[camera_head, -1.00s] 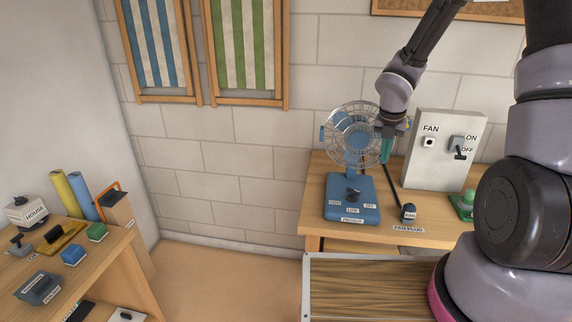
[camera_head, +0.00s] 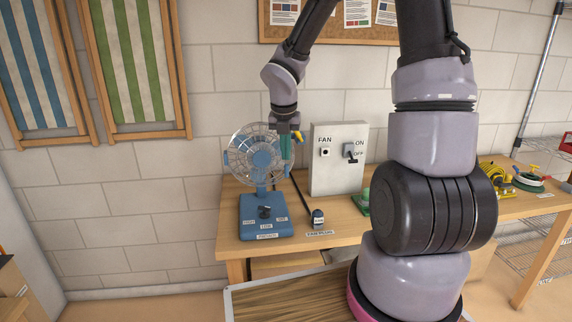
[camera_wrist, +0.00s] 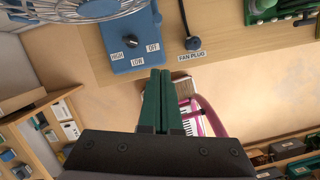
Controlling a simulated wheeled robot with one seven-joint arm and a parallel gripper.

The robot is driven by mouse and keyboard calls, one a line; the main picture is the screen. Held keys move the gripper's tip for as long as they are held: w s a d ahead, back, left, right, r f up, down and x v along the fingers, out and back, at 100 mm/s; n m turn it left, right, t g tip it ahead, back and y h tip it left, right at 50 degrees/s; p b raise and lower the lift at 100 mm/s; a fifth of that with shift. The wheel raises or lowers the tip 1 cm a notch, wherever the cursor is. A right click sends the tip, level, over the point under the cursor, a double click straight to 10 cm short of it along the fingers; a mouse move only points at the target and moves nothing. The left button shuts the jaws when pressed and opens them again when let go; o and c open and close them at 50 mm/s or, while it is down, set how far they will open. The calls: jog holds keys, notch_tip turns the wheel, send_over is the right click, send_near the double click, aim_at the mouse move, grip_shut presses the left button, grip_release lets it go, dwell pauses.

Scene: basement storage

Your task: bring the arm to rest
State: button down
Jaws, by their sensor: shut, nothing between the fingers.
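My gripper (camera_head: 286,150) hangs from my arm above the wooden table, in front of the wall and just right of the wire fan cage. Its teal fingers are shut together with nothing between them. In the wrist view the shut fingers (camera_wrist: 162,102) point toward the table's front edge, between the fan base and the fan plug label. My arm comes up from the right, arches over past the top of the head view and comes down to the gripper.
The blue fan (camera_head: 265,214) stands on the table (camera_head: 345,236), with the black fan plug (camera_head: 317,217) to its right. A grey switch box (camera_head: 335,172) stands behind. Two striped deck chairs (camera_head: 137,62) hang at left.

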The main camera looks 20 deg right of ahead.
jog(key=s+d+r+m+t+y, duration=0.1)
jog(key=s+d+r+m+t, duration=0.1)
jog(key=s+r+m, duration=0.8)
jog(key=s+d+r+m+t+y, duration=0.1)
jog(key=s+r+m, duration=0.9)
jog(key=m, duration=1.5)
notch_tip(320, 180, up, 2)
jog(key=shift+d+r+m+t+y, duration=0.1)
jog(key=shift+d+m+t+y, duration=0.3)
jog(key=shift+t, duration=0.4)
jog(key=shift+w, duration=0.1)
